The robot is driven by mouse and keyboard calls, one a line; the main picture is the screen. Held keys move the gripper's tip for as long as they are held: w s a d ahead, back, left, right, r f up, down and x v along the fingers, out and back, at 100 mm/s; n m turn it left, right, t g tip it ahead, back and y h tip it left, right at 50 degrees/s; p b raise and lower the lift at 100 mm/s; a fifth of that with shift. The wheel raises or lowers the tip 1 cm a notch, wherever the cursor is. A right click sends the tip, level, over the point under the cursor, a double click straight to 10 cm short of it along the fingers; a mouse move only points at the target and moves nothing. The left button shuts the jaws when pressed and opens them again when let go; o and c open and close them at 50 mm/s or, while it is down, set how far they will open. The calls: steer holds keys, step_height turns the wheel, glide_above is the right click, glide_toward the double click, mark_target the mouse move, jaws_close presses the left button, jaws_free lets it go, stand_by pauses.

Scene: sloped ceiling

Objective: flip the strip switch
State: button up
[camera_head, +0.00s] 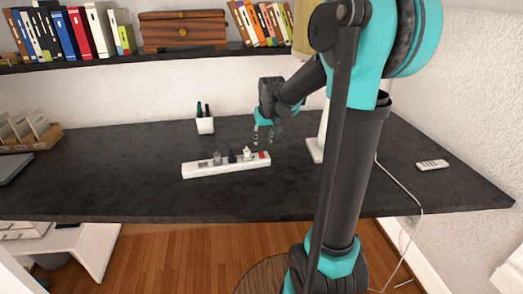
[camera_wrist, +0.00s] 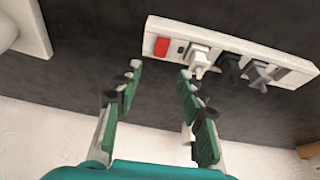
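A white power strip (camera_head: 226,166) lies on the dark desk, with several plugs in it. Its red switch (camera_head: 264,155) is at the right end in the head view. In the wrist view the strip (camera_wrist: 294,71) runs across the upper right, and the red switch (camera_wrist: 162,46) is at its left end. My gripper (camera_head: 264,140) is above the desk just behind the strip's switch end. In the wrist view my gripper (camera_wrist: 160,68) has its green-padded fingers apart, with nothing between them. The fingertips appear apart from the switch. Whether the switch is on or off cannot be told.
A white plug (camera_wrist: 199,57) sits beside the switch. A white lamp base (camera_head: 316,150) stands right of the strip, with a cable to the right. A white pen cup (camera_head: 205,125) is behind the strip. A remote (camera_head: 432,165) lies far right. The desk (camera_head: 120,185) is clear at front left.

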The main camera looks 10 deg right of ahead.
mark_target(261, 153)
steer(key=x, duration=0.8)
jaws_close()
